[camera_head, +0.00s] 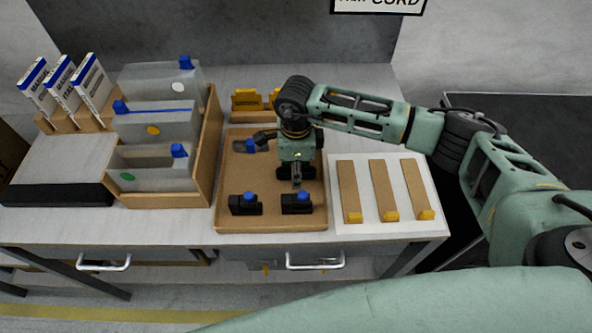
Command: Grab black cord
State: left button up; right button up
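I cannot make out a black cord for certain. On the brown tray (228,185), two black pieces with blue knobs lie near the front edge: a left one (240,208) and a right one (293,209). Another dark piece with a blue part (250,146) is at the tray's back left, beside my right wrist. My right gripper (297,182) points down over the tray, just behind the right black piece. Its dark fingers overlap dark shapes, so its opening and any contact are unclear. My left gripper is not in view.
Clear bins (150,160) with blue clips stand left in a wooden rack. A white board (404,205) with brown strips lies right of the tray. A "CORD" sign (378,4) hangs above.

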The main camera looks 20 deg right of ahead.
grip_shut()
dwell(0.3)
jog(key=shift+r, duration=0.15)
